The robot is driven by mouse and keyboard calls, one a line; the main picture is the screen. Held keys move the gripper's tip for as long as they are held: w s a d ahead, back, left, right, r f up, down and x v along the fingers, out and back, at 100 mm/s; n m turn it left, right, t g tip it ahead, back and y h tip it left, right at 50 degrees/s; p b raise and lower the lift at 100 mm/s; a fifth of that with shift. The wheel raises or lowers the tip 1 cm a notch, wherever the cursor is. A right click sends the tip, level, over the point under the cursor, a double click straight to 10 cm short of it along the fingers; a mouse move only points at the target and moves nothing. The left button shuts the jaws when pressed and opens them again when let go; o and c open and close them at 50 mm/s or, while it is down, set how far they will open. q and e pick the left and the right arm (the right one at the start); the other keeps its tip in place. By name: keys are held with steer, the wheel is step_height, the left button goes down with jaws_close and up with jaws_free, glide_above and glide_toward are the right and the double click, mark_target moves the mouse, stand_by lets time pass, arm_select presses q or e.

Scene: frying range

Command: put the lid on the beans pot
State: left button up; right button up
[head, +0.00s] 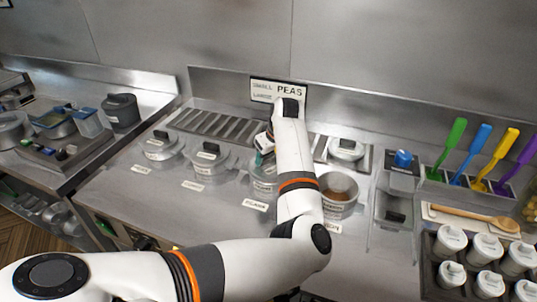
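An open pot (338,194) with brown contents stands right of my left forearm. Its counter label is mostly covered, so I cannot confirm that it is the beans pot. A pale lid with a dark handle (347,149) lies behind it, near the back of the counter, apart from the pot. My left arm comes in from the lower left and reaches over the counter. My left gripper (261,152), small and partly hidden, is above a third pot (264,178); whether it is open or shut is unclear. My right gripper is out of view.
Two lidded pots (161,151) (209,158) stand to the left. At right are a clear container (394,212), coloured spatulas (455,134), a wooden spoon (470,216) and several white-capped jars (485,247). The front counter left of centre is clear.

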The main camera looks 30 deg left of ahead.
arm_select(q)
steer(key=shift+f+p, duration=0.25)
steer(key=shift+p, duration=0.1)
stand_by(0.4)
stand_by(0.3)
steer(key=o, duration=1.6)
steer(key=shift+c, duration=0.2)
step_height(320, 180, up, 7)
steer(key=p, duration=0.7)
steer(key=shift+p, duration=0.35)
